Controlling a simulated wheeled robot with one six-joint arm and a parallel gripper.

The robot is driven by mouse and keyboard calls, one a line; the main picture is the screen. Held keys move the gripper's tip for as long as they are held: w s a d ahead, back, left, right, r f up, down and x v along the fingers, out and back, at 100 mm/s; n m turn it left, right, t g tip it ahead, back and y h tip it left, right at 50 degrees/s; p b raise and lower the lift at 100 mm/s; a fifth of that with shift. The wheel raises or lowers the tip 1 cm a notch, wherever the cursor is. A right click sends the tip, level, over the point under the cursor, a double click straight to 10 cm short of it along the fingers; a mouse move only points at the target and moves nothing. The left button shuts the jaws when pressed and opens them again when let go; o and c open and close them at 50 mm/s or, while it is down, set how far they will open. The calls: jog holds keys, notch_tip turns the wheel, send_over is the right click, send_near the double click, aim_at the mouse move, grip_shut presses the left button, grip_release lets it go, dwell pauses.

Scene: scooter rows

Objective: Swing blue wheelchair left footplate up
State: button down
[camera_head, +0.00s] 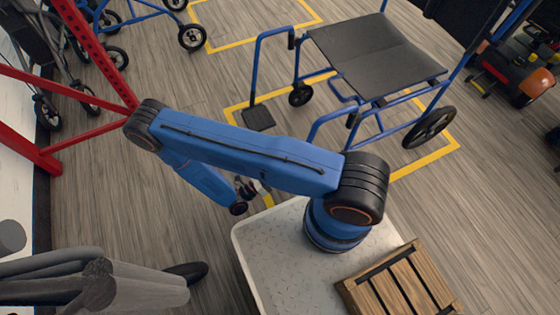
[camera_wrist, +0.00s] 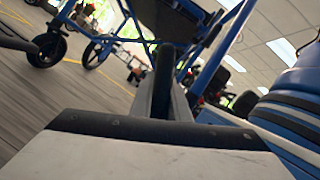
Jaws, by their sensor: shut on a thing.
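The blue wheelchair (camera_head: 375,60) stands at the upper right of the head view, with a black seat and blue tube frame. One footplate (camera_head: 258,118) lies flat at the end of its far front tube. The near front tube (camera_head: 325,128) runs down behind my arm, which hides its lower end. My gripper (camera_head: 248,189) is low beside that end. In the wrist view my gripper (camera_wrist: 164,103) is shut on a dark, thin plate seen edge-on (camera_wrist: 164,72), which looks like the left footplate. It stands steeply in that view; its full angle is hard to tell.
Yellow floor lines (camera_head: 425,164) frame the wheelchair. A red metal frame (camera_head: 85,130) stands at the left, with walkers (camera_head: 110,25) behind it. A wooden crate (camera_head: 400,282) sits on my base. Grey padded tubes (camera_head: 95,285) are at the lower left. Floor left of the wheelchair is clear.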

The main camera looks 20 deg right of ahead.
jog(key=shift+s+r+m+g, duration=0.25)
jog(key=shift+s+m+g, duration=0.35)
jog(key=shift+m, duration=0.5)
jog(key=c, duration=1.7)
grip_release()
jog(key=v, duration=1.7)
jog(key=shift+s+a+f, duration=0.1)
jog(key=shift+a+f, duration=0.05)
jog(key=shift+f, duration=0.2)
